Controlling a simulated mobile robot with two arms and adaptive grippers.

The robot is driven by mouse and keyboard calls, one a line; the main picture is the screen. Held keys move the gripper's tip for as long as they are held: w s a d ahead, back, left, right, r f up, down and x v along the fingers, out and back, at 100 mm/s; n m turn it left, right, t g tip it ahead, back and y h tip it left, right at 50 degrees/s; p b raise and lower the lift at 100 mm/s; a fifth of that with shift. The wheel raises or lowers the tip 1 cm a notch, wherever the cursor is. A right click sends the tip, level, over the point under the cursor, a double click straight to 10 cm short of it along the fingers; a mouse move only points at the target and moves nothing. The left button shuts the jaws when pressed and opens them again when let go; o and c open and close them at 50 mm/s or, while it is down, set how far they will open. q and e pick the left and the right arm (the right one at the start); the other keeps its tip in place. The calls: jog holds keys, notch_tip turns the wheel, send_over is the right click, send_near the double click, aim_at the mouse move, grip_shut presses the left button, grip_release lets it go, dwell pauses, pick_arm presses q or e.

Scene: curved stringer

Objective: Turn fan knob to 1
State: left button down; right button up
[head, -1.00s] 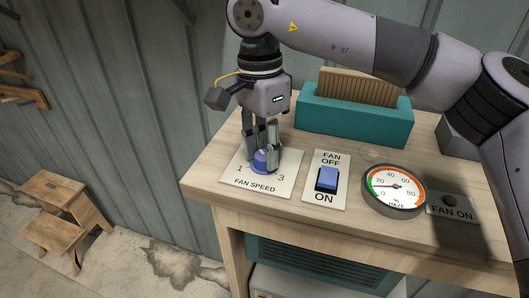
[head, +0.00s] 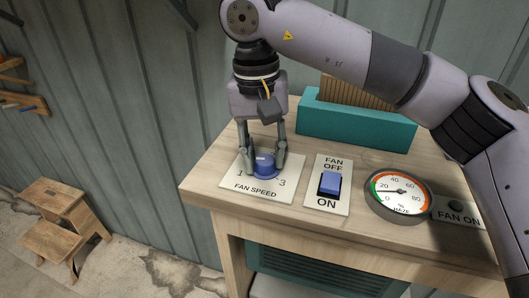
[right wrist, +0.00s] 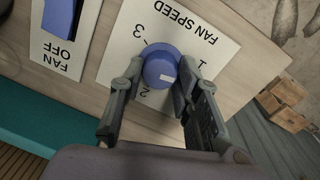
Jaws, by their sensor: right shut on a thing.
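The blue fan knob (head: 264,164) sits on a white FAN SPEED plate (head: 248,181) on the wooden bench top. It also shows in the right wrist view (right wrist: 160,66). The plate's 1 is at the left in the head view, 3 at the right. In the right wrist view a pale mark on the knob's top points between 1 and 2. My right gripper (head: 265,163) points down with one finger on each side of the knob, shut on it; the fingers flank the knob in the right wrist view too (right wrist: 157,80). My left gripper is not in view.
Right of the plate is a blue rocker switch (head: 330,183) labelled FAN OFF and ON. Further right are a round haze gauge (head: 399,193) and a FAN ON plate (head: 457,212). A teal box (head: 357,128) stands behind. A wooden step stool (head: 60,225) stands on the floor at left.

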aim_at(259, 159)
jog(key=shift+n, duration=2)
jog(key=o, duration=1.2)
jog(key=shift+r, duration=0.1)
jog(key=r, duration=0.8)
jog(key=a+r, duration=0.1)
jog(key=r, duration=0.2)
jog(key=shift+s+r, duration=0.15)
jog(key=shift+r, duration=0.25)
